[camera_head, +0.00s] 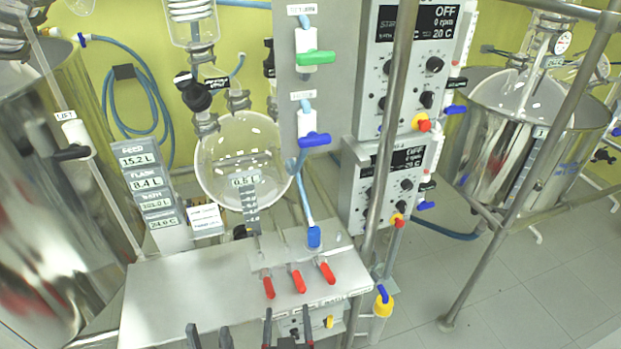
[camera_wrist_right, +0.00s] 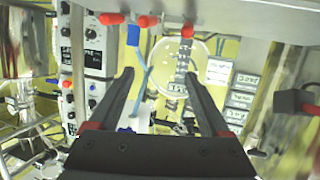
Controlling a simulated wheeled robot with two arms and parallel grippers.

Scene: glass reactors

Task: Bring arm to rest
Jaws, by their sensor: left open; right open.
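The fingertips of my left gripper (camera_head: 209,337) show at the bottom edge of the head view, apart and with nothing between them. My right gripper (camera_head: 288,328) is just right of it, also open and empty, in front of the steel bench's front edge. In the right wrist view, the two dark fingers of my right gripper (camera_wrist_right: 159,78) stand wide apart with nothing held. The arms behind both grippers are out of the head view.
A steel bench (camera_head: 160,290) carries red-handled valves (camera_head: 298,281). Behind it are a round glass flask (camera_head: 243,160) and control boxes (camera_head: 388,185). A metal pole (camera_head: 385,130) stands close on the right. Steel vessels stand left (camera_head: 45,200) and right (camera_head: 520,145). Floor (camera_head: 490,300) is clear at lower right.

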